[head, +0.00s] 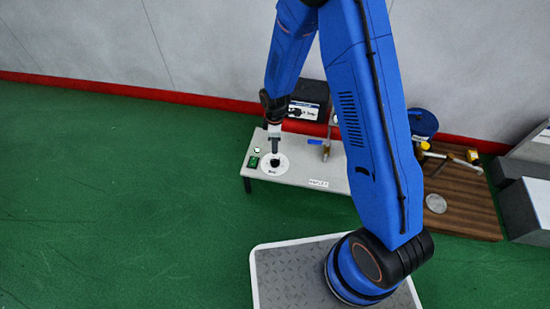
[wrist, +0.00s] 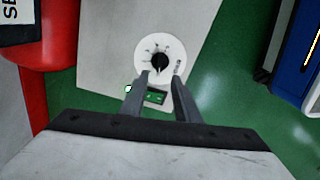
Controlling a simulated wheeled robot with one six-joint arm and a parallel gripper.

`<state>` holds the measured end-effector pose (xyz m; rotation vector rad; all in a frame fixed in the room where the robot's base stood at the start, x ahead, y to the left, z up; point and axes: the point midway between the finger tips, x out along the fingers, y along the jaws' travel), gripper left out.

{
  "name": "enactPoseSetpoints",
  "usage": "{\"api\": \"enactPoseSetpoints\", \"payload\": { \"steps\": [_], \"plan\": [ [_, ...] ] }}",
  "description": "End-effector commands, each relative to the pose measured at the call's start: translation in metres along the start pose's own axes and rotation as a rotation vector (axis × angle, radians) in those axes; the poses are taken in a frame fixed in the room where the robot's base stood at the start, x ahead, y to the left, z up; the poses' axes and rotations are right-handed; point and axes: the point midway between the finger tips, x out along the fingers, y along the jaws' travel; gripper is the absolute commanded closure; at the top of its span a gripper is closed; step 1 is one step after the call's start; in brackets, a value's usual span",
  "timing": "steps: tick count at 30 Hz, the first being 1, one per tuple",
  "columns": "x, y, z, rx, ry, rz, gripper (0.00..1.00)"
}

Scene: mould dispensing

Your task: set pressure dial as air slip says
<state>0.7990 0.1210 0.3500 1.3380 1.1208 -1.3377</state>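The pressure dial is a white round plate (head: 270,172) with a black knob (head: 275,162) on the left end of a pale bench. In the wrist view the dial plate (wrist: 146,44) shows small marks around the black knob (wrist: 159,63). My gripper (head: 275,150) points down over the dial. In the wrist view the gripper (wrist: 163,73) has its fingers apart, with the knob just beyond the gap between the tips. I cannot tell whether the fingers touch the knob. No slip with readable air values shows; a small white label (head: 318,183) is on the bench's front edge.
A black box with a white label (head: 304,110) and a blue-handled valve (head: 326,146) are at the back. A brown wooden platform (head: 465,200) stands right. Green floor (head: 110,190) at left is clear.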

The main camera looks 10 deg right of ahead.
Motion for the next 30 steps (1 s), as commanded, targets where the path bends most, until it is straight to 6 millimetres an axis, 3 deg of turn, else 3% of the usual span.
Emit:
{"api": "enactPoseSetpoints", "payload": {
  "steps": [18,30],
  "plan": [
    [0.087,-0.001,0.000,0.000,-0.001,-0.002,0.71],
    [0.100,0.000,0.000,0.000,0.000,-0.001,0.71]
  ]
}}
